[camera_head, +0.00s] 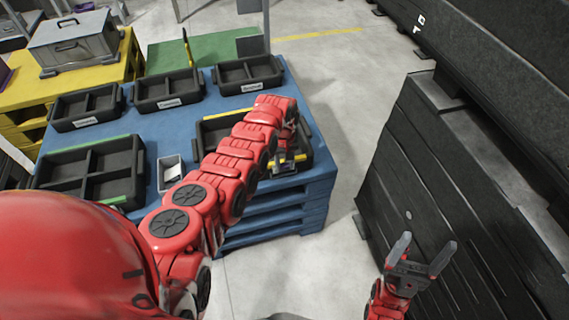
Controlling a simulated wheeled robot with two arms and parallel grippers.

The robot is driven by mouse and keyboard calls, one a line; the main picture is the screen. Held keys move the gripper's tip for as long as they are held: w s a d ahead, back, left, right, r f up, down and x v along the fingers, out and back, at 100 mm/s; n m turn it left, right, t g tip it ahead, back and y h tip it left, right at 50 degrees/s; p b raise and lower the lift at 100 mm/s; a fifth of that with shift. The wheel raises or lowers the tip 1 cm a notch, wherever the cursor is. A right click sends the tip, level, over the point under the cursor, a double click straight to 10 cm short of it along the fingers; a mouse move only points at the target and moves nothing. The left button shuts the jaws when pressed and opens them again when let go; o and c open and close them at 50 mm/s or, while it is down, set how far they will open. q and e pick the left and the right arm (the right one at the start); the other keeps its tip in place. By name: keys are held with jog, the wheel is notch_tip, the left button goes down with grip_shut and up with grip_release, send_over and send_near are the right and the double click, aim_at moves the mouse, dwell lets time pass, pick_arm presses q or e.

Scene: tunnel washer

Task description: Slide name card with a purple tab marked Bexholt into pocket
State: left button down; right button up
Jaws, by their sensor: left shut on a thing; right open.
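My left arm reaches across the blue table, and its gripper (288,158) is low at the right side of a black tray with yellow edges (214,126). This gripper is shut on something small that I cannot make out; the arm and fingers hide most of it. I see no purple tab or Bexholt lettering clearly. Three black two-compartment trays at the back, left (60,112), middle (143,99) and right (225,82), carry white front labels too small to read. My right gripper (423,247) is open and empty, away from the table.
A larger black tray with green edges (139,165) is at the table's left. A small grey bin (162,184) with something white inside stands beside it. A grey toolbox (75,42) sits on a yellow pallet (28,84). Dark panels (440,170) stand at right.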

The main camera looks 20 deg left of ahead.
pick_arm(q)
jog(key=shift+f, duration=0.15)
jog(key=shift+f+b, duration=0.3)
jog(key=shift+b, duration=0.05)
jog(key=shift+f+b, duration=0.4)
jog(key=shift+f, duration=0.05)
dwell(0.3)
dwell(0.4)
jog(key=shift+c, duration=1.8)
grip_release()
